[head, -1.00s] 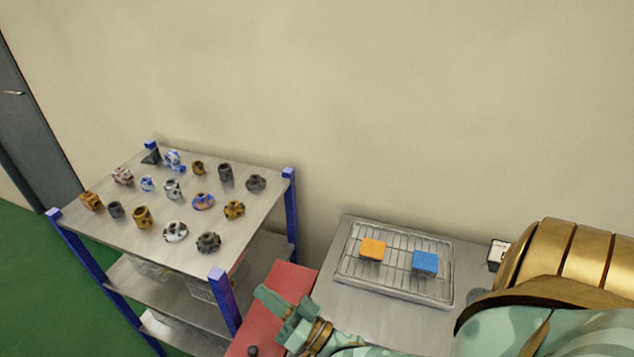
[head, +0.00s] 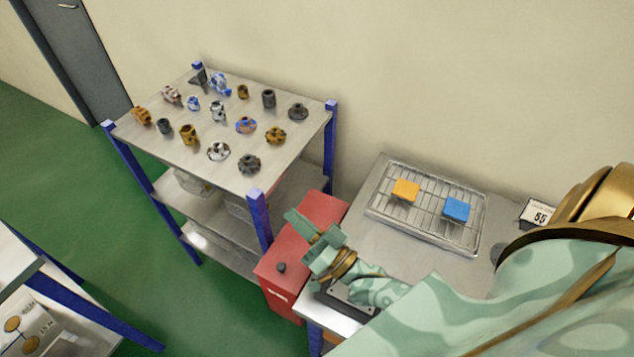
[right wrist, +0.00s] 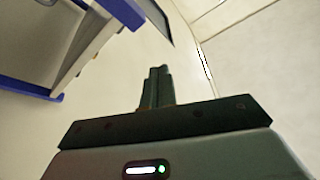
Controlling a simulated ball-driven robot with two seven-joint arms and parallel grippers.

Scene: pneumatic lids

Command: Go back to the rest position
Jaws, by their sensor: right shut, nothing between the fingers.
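My right gripper (head: 308,232) is in the head view, above the red cabinet (head: 316,211) and the left end of the grey bench. Its fingers are together with nothing between them. In the right wrist view the shut fingers (right wrist: 157,87) point away into empty space, with pale surfaces behind. My right arm comes in from the lower right and covers part of the bench. My left gripper is not in view.
A wire tray (head: 385,214) on the bench holds an orange block (head: 405,190) and a blue block (head: 458,209). A blue-legged shelf (head: 185,150) holds several machined parts.

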